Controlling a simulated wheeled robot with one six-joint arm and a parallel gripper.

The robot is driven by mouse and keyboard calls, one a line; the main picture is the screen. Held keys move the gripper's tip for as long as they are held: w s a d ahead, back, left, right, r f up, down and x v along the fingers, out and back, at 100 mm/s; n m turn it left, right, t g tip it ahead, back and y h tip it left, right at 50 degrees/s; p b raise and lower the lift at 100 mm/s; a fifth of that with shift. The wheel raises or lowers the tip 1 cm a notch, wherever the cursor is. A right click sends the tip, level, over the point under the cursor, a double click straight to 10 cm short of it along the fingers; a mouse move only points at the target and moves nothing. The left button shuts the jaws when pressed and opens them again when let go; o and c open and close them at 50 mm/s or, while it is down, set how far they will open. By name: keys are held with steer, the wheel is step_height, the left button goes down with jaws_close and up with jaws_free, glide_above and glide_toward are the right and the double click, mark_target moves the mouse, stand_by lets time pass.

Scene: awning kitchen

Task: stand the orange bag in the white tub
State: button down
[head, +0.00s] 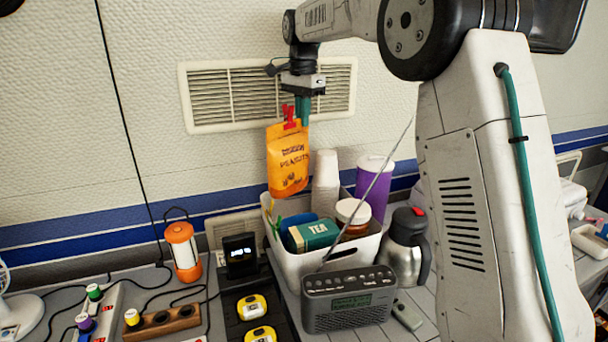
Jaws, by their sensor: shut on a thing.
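The orange bag (287,170) hangs upright in the air, its dark print facing me. A red clip (289,118) is at its top. My gripper (302,108) points down and is shut at the clip, with the bag hanging below. The white tub (352,252) stands on the counter below. The bag's lower edge is near the height of the tub's back left rim; I cannot tell whether it is over the tub. The tub holds a green tea box (313,235), a jar (353,215), stacked white cups (326,182), a purple canister (373,190) and a blue item.
A grey radio (347,300) with a raised antenna stands in front of the tub. A steel flask (406,248) stands to its right. An orange lantern (183,250) and a small dark display (240,254) are to the left. A wall vent (225,95) is behind my gripper.

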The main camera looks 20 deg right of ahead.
mark_target(303, 171)
step_height(303, 171, down, 16)
steer(key=shift+f, duration=0.15)
stand_by(0.3)
steer(key=c, duration=1.6)
jaws_free()
